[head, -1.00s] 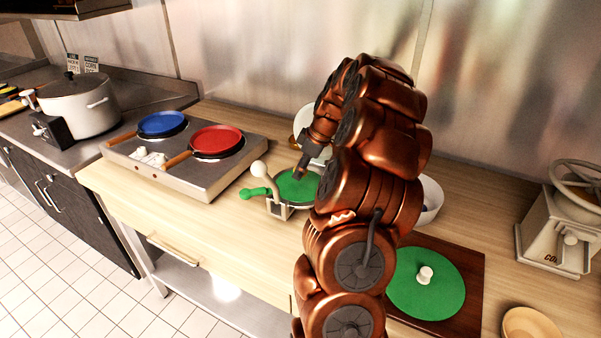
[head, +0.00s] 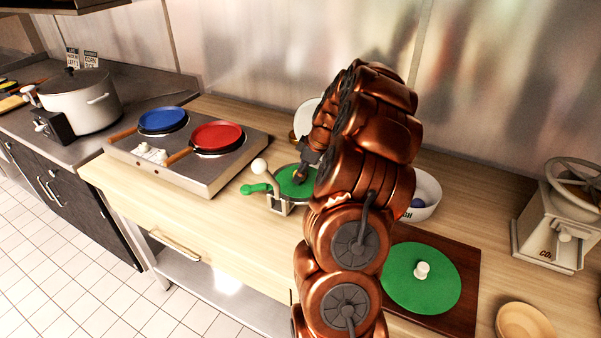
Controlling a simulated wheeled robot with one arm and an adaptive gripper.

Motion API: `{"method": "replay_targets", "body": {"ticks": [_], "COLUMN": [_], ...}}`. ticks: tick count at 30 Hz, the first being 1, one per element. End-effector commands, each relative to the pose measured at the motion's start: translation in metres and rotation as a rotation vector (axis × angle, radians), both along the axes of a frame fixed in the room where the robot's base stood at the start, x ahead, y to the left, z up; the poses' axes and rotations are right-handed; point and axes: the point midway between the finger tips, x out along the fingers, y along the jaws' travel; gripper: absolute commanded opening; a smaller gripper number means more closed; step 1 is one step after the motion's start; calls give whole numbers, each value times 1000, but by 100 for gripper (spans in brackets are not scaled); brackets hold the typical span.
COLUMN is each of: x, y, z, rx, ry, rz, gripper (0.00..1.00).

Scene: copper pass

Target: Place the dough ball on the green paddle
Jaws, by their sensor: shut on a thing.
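My gripper (head: 302,173) points down over the green round plate (head: 288,184) of a small press-like stand, whose green handle (head: 256,189) sticks out to the left; this is the green paddle as far as I can tell. The jaws are shut on a small tan-brown thing, which looks to be the dough ball but is mostly hidden by the fingers. I cannot tell whether it touches the green surface. My copper arm hides the plate's right part. A white ball knob (head: 259,166) stands on a lever at the stand's left.
A hotplate (head: 190,180) with a blue pan (head: 162,120) and a red pan (head: 217,135) stands at left. A green disc (head: 440,290) with a white knob lies on a brown board at right. A white bowl (head: 432,205) is behind my arm; a grinder (head: 548,235) stands far right.

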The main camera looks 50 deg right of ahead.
Motion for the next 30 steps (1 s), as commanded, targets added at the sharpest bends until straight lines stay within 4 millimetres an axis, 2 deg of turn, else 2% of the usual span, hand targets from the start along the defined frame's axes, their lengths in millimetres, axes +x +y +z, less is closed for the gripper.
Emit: {"method": "replay_targets", "body": {"ticks": [1, 8, 22, 26, 30], "x": [0, 0, -1, -8, -17], "y": [0, 0, -1, -4, -10], "z": [-1, 0, 6, 22, 47], "rx": [0, 0, -1, -1, -4], "ry": [0, 0, -1, -3, -4], "rz": [0, 0, 1, 1, -2], "gripper": [41, 64, 64, 64, 64]}}
